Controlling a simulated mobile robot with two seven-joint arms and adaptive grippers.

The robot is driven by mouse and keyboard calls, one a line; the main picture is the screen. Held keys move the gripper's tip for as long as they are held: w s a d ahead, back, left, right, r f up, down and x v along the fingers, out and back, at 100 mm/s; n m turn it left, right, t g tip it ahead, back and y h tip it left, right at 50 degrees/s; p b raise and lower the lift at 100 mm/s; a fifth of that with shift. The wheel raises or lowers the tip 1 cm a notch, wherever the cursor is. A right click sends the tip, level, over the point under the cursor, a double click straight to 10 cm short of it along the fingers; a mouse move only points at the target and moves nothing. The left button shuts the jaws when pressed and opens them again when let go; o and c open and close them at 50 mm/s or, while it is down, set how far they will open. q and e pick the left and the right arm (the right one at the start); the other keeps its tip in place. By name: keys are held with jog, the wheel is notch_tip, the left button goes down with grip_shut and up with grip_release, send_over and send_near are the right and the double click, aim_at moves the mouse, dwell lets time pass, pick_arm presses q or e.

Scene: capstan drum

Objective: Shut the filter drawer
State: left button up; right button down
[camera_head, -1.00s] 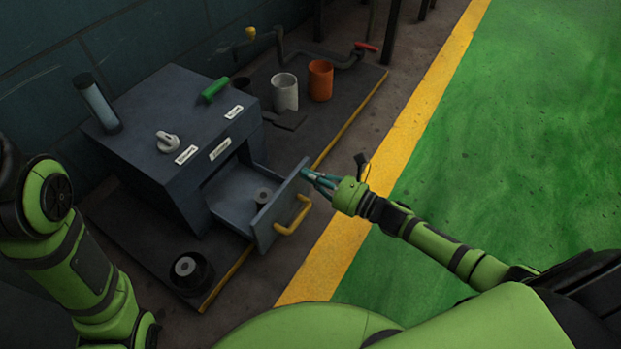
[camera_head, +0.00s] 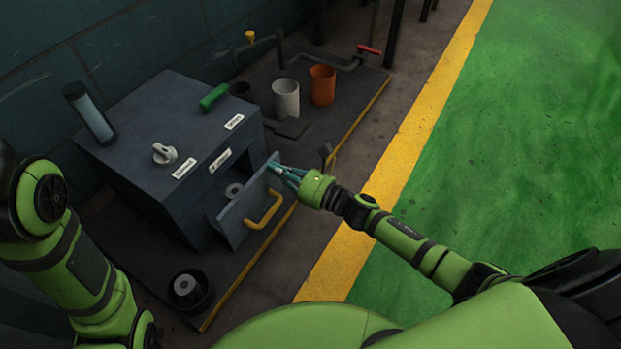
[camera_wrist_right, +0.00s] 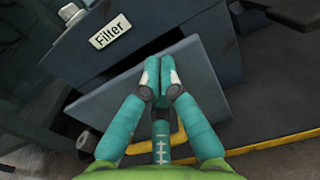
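The filter drawer (camera_head: 248,205) is a grey drawer with a yellow handle (camera_head: 264,211), partly out of the dark grey cabinet (camera_head: 160,140). A small grey roll-like part (camera_head: 233,190) sits inside it. My right gripper (camera_head: 274,168) has its teal fingers at the upper right of the drawer's front. In the right wrist view the fingertips (camera_wrist_right: 159,66) are together against the drawer's front panel (camera_wrist_right: 200,90), below the "Filter" label (camera_wrist_right: 110,30). No object shows between them. My left gripper is out of view; only my left arm shows at the left edge.
On the cabinet top are a green handle (camera_head: 214,97), a light grey knob (camera_head: 164,153) and a clear-blue cylinder (camera_head: 91,113). A white cup (camera_head: 286,98) and an orange cup (camera_head: 322,85) stand behind. The green floor is clear.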

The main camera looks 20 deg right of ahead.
aim_at(241, 151)
jog(key=b+x, duration=0.2)
jog(key=x, duration=0.4)
jog(key=shift+f, duration=0.1)
jog(key=shift+w+a, duration=0.4)
jog(key=shift+w, duration=0.15)
jog(key=shift+w+r, duration=0.1)
jog(key=shift+r, duration=0.1)
jog(key=shift+a+r, duration=0.1)
